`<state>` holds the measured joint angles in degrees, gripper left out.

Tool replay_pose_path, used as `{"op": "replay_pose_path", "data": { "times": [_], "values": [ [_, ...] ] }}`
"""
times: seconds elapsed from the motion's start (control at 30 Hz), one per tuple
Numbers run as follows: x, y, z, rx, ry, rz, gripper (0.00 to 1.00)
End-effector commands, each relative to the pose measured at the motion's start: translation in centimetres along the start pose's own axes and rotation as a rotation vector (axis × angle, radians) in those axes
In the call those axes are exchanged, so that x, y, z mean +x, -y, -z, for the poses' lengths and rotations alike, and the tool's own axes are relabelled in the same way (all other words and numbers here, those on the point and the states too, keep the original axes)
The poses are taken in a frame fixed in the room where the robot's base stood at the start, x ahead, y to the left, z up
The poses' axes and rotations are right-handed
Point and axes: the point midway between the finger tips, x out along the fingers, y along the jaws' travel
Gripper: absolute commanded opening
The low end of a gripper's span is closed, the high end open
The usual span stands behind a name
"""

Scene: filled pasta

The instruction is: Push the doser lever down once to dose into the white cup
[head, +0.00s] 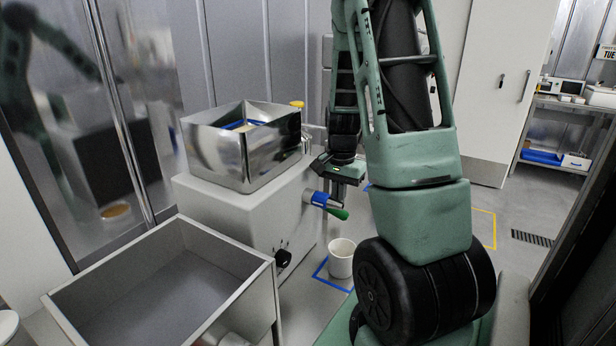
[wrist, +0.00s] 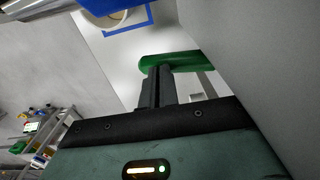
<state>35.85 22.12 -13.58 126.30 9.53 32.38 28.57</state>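The doser lever sticks out from the front of the white doser body (head: 245,215), with a blue collar and a green handle (head: 338,212). In the head view it points right and slightly down. The white cup (head: 341,258) stands upright below the lever, inside a blue tape outline. My gripper (head: 338,194) is just above the lever. In the wrist view its fingers (wrist: 157,80) are together, with nothing seen between them. The green handle (wrist: 190,60) lies across just beyond the fingertips; I cannot tell whether they touch. Part of the cup (wrist: 106,15) shows at the top.
A shiny steel hopper (head: 240,150) sits on top of the doser. An open grey bin (head: 262,292) stands in front at the left. Glass panels are at the far left. The surface right of the cup is mostly hidden by my arm.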

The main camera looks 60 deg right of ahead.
Motion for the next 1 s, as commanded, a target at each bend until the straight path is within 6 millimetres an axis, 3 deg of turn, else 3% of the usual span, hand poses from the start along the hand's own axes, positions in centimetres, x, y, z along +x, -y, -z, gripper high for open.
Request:
{"op": "replay_pose_path", "data": {
  "times": [0.8, 1.0],
  "values": [
    [-11.0, -0.1, -0.1, 0.001, 0.004, -0.004, 0.00],
    [-11.9, -0.1, -0.1, 0.000, 0.003, -0.003, 0.00]
  ]
}}
